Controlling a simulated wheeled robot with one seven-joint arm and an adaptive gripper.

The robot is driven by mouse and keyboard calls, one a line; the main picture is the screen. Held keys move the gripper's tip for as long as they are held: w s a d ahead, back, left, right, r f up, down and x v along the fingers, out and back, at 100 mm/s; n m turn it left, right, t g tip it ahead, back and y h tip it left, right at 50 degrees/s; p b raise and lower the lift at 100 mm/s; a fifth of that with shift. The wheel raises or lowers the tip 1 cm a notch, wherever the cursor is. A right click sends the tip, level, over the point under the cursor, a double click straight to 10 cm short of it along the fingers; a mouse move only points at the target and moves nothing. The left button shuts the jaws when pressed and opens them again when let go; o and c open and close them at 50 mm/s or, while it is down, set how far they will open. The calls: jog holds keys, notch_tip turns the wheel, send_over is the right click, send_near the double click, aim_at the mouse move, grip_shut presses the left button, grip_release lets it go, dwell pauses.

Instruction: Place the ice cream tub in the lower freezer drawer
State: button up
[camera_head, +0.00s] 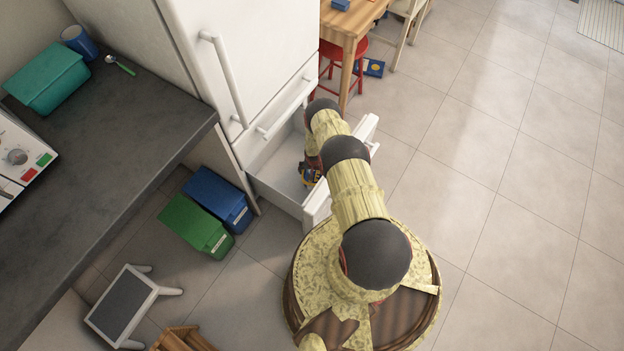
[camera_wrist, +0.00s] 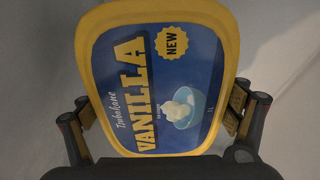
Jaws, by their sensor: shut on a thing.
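The ice cream tub (camera_wrist: 165,75) has a yellow rim and a blue lid reading VANILLA. In the wrist view it lies between the two fingers of my gripper (camera_wrist: 163,118), which is shut on it. My arm hides the gripper and part of the drawer in the head view. I cannot tell whether the tub touches the drawer floor.
The white fridge-freezer (camera_head: 210,60) stands behind the drawer, its upper front (camera_head: 290,105) shut. A blue bin (camera_head: 215,195) and green bin (camera_head: 195,225) stand left of the drawer. A step stool (camera_head: 125,305) is lower left. A red stool (camera_head: 340,70) and table are behind. Floor is clear to the right.

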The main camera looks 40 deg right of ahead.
aim_at(315, 174)
jog(key=shift+w+f+b, duration=0.15)
jog(key=shift+f+b, duration=1.25)
jog(key=shift+f, duration=1.1)
jog(key=shift+f, duration=0.15)
jog(key=o, duration=1.7)
jog(key=shift+o, duration=0.2)
jog(key=r+p, duration=0.2)
jog(key=r, duration=0.2)
jog(key=r+p, duration=0.3)
jog(key=r, duration=0.1)
jog(key=s+a+r+p, duration=0.1)
jog(key=r+p, duration=0.2)
jog(key=r, duration=0.1)
jog(key=shift+r, duration=0.1)
